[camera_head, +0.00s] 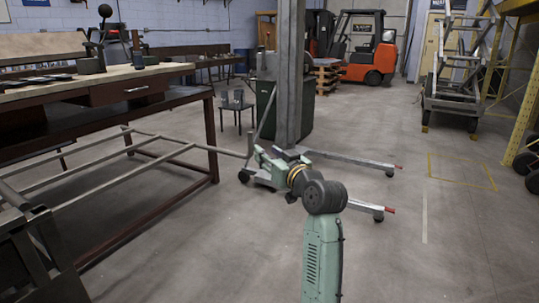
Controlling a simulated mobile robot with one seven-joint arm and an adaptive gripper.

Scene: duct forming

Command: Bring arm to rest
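My arm rises from the bottom edge, right of the middle, as a pale green link with a dark round joint at its top. From that joint it bends away and to the left, past a dark part and yellowish rings. Its far part overlaps a grey lifting stand (290,80) in the picture, and I cannot tell how far apart they are. I cannot make out any gripper fingers. Whether anything is held does not show.
A wooden-topped workbench (190,67) with dark red legs stands at the left. The stand's low legs (352,160) reach right across the floor. The right foreground floor is clear.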

